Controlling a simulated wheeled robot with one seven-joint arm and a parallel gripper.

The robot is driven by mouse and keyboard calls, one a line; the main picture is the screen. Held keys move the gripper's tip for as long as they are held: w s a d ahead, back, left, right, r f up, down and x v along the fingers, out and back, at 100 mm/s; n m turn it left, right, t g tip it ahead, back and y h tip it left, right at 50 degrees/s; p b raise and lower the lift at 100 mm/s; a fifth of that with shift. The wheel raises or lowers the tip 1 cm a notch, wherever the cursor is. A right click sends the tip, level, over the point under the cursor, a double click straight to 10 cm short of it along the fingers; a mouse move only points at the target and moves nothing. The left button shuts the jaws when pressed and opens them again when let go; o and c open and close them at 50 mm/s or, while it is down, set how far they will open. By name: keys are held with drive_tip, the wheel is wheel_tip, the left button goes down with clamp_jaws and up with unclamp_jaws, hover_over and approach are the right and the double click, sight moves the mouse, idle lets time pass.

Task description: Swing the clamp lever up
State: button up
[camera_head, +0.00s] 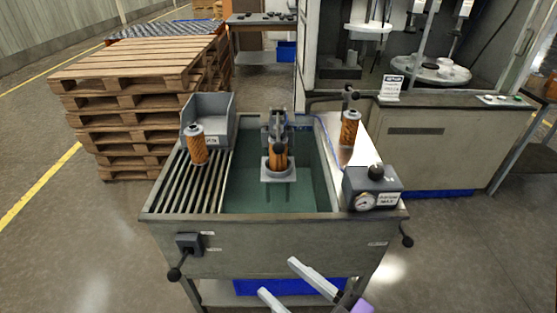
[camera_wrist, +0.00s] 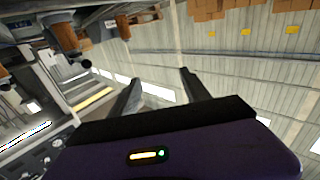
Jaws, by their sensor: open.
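In the head view, a clamp (camera_head: 278,122) stands at the middle of the wash tank. Its lever seems to end in a dark round knob (camera_head: 278,148), low in front of an orange cartridge (camera_head: 278,160). That cartridge sits upright in a grey holder (camera_head: 278,171). The lever's exact angle is hard to tell at this size. My gripper (camera_head: 278,277) is open and empty in front of the tank's front wall, well apart from the clamp. Its two fingers also show spread in the wrist view (camera_wrist: 158,78), with nothing between them.
The tank's front rim (camera_head: 275,214) lies between my gripper and the clamp. Orange cartridges stand on the left rack (camera_head: 198,147) and right ledge (camera_head: 350,128). A grey bin (camera_head: 222,115), gauge box (camera_head: 372,187) and front-left black-knobbed handle (camera_head: 175,273) are nearby. Pallets (camera_head: 130,110) stand behind left.

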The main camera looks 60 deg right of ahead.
drive_tip(key=w+d+t+h+b, duration=0.1)
drive_tip(key=w+d+h+b, duration=0.2)
drive_tip(key=w+d+b, duration=0.55)
drive_tip(key=m+g+h+b, duration=0.3)
drive_tip(key=m+h+b, duration=0.1)
drive_tip(key=h, duration=0.3)
approach(280, 151)
drive_tip(key=w+r, duration=0.4)
drive_tip(key=r, duration=0.2)
drive_tip(key=f+g, duration=0.1)
drive_tip(key=d+f+g, duration=0.1)
drive_tip(key=d+f+m+g, duration=0.1)
drive_tip(key=shift+s+d+f, duration=0.1)
drive_tip(key=shift+s+f, duration=0.15)
drive_tip(key=shift+f, duration=0.15)
drive_tip(key=shift+w+d, duration=0.2)
drive_tip(key=shift+x, duration=3.55)
drive_tip(key=shift+w+a+f, duration=0.1)
drive_tip(key=shift+f, duration=0.05)
clamp_jaws()
